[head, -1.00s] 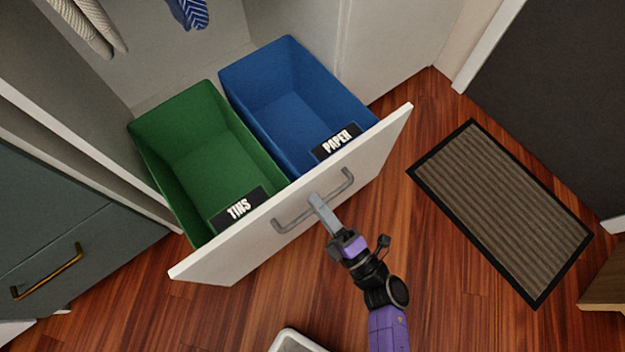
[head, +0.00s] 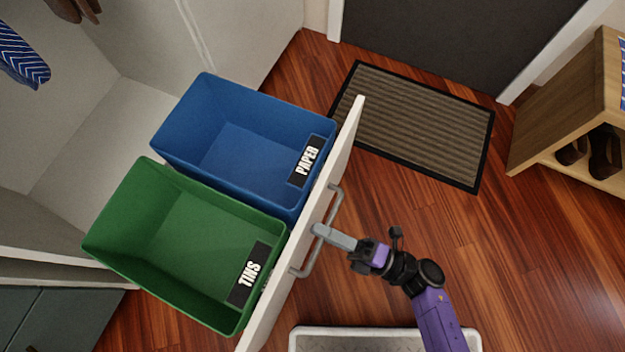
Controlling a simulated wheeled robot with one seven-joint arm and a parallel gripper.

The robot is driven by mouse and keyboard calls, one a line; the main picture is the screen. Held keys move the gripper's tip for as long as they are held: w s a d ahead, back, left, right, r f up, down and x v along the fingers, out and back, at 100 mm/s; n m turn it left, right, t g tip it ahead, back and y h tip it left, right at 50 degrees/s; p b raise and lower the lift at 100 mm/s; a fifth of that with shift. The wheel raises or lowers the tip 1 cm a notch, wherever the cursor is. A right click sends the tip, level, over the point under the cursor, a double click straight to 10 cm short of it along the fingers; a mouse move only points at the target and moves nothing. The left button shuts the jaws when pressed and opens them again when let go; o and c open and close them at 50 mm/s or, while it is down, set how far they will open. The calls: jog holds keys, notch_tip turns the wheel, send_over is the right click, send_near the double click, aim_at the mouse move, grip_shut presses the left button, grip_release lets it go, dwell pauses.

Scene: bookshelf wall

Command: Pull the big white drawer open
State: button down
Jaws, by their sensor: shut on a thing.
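The big white drawer (head: 343,150) stands pulled out, its front panel seen nearly edge-on from above. A grey bar handle (head: 311,258) is fixed to the outer face of the panel. My gripper (head: 318,231) is shut on the middle of this handle, reaching in from the lower right. The fingers cover a part of the bar. Inside the drawer sit a blue bin (head: 243,150) labelled PAPER and a green bin (head: 185,232) labelled TINS, both empty.
A striped doormat (head: 415,120) lies before a dark door (head: 460,40). A wooden shoe rack (head: 570,105) stands at the right. A grey-white tray (head: 310,342) lies at the bottom. Teal cabinets (head: 60,318) stand lower left. Bare wood floor lies right of my arm.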

jog(key=shift+s+d+f, duration=0.1)
jog(key=shift+d, duration=0.1)
jog(key=c, duration=1.7)
grip_release()
jog(key=shift+c, duration=0.2)
jog(key=v, duration=0.7)
jog(key=shift+s+d, duration=0.15)
jog(key=shift+d, duration=0.2)
